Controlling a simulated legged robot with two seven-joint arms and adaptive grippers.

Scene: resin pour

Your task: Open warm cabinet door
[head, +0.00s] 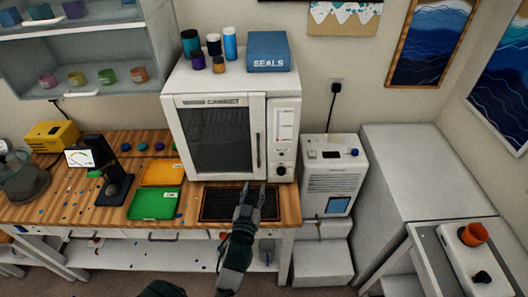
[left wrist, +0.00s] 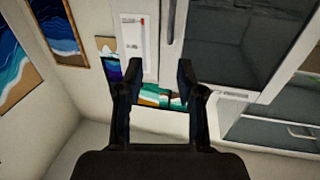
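The warm cabinet (head: 229,120) is a white box on the wooden bench, with a dark window in its front door (head: 214,140). The door looks shut. Its dark vertical handle (head: 258,150) is on the door's right side, left of the control panel (head: 284,140). My left gripper (head: 256,190) is below and in front of the cabinet, near the handle's lower end. Its fingers are apart and nothing shows between them. The left wrist view shows the gripper (left wrist: 157,76) open, with the handle (left wrist: 172,20) beyond the fingertips and apart from them.
A dark mat (head: 222,204) lies on the bench before the cabinet. Green (head: 154,204) and orange (head: 160,173) trays lie left of it. Bottles (head: 214,45) and a blue SEALS box (head: 268,52) stand on the cabinet. A white machine (head: 331,172) stands at right.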

